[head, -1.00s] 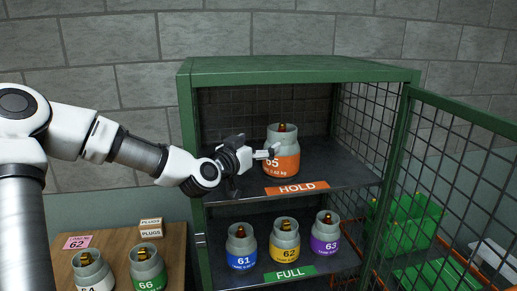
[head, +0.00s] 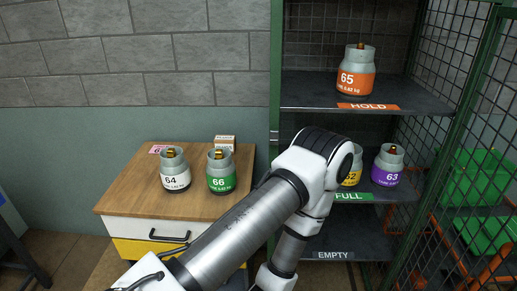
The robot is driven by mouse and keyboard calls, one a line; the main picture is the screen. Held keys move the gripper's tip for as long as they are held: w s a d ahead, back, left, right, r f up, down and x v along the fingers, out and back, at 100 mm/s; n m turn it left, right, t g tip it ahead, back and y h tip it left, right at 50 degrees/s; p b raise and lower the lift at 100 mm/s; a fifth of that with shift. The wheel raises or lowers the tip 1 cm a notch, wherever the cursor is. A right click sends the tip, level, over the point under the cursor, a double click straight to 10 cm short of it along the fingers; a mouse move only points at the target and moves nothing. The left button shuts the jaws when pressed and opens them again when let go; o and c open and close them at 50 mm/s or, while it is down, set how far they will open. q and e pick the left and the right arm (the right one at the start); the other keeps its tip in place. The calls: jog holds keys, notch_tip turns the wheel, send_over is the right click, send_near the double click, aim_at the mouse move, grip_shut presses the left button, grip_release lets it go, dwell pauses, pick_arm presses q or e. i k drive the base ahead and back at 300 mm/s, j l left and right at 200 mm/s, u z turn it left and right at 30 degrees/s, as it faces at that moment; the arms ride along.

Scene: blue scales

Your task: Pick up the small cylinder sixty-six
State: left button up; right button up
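The small cylinder 66 (head: 221,182), grey with a green label and a brass valve, stands upright on the wooden top of a drawer cabinet (head: 130,208). It stands right of cylinder 64 (head: 175,180), which has a white label, with a small gap between them. One of my arms crosses the lower middle of the head view, bending at an elbow right of cylinder 66. Its gripper is below the frame. My other gripper is not in view either.
Cylinder 65 (head: 356,83) stands on the HOLD shelf (head: 310,92) of the green cage. Cylinders 62 (head: 351,176) and 63 (head: 386,172) stand on the FULL shelf, 62 partly behind my arm. A PLUGS box (head: 225,142) is behind cylinder 66. The open mesh door is at right.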

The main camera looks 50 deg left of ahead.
aim_at(221, 170)
jog(key=i+j+u, duration=0.1)
jog(key=u, duration=0.4)
jog(key=i+u, duration=0.1)
jog(key=u, duration=0.4)
jog(key=i+u, duration=0.15)
jog(key=u, duration=0.35)
jog(key=i+u, duration=0.1)
jog(key=u, duration=0.4)
